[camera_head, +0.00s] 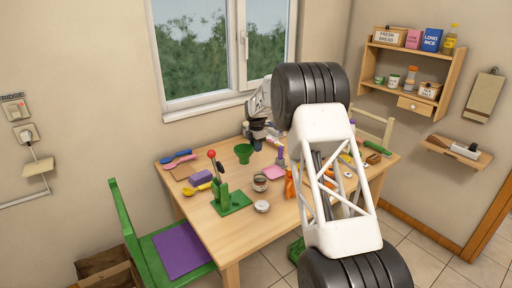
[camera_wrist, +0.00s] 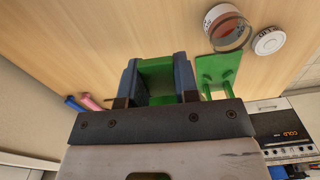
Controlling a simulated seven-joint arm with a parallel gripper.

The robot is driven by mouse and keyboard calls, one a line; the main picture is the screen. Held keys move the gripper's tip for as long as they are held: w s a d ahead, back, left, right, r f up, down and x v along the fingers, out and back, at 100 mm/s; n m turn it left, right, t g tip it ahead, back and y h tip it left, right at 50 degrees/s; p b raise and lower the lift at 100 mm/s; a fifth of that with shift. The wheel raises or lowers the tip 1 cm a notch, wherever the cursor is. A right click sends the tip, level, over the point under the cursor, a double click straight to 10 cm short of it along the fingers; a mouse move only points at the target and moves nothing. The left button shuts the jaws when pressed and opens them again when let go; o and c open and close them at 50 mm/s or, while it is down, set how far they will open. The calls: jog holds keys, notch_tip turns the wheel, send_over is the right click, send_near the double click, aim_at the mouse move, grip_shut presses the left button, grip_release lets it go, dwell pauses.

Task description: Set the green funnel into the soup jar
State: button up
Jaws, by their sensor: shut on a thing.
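The green funnel (camera_head: 243,150) shows in the head view at the far side of the table, directly by my gripper (camera_head: 257,140). In the wrist view, my gripper (camera_wrist: 158,85) is shut with the green funnel (camera_wrist: 157,72) between its dark fingers. The funnel's lower part is hidden there. The soup jar (camera_head: 260,184) stands on the table, nearer to the head camera than the funnel. In the wrist view the jar (camera_wrist: 228,33) is at upper right, open at the top with reddish content. The funnel is apart from the jar.
A white lid (camera_head: 262,206) lies beside the jar. A green stand with a red knob (camera_head: 232,203) is just left of it. A pink pad (camera_head: 273,172), an orange item (camera_head: 290,188) and a purple block (camera_head: 200,177) are nearby.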

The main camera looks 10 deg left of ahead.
jog(key=shift+d, duration=0.1)
jog(key=s+d+r, duration=0.5)
jog(key=s+d, duration=0.1)
jog(key=d, duration=0.2)
jog(key=shift+d, duration=0.15)
dwell(0.4)
jog(key=shift+r, duration=0.1)
dwell(0.4)
jog(key=shift+f, duration=2.8)
jog(key=shift+f, duration=2.2)
jog(key=o, duration=1)
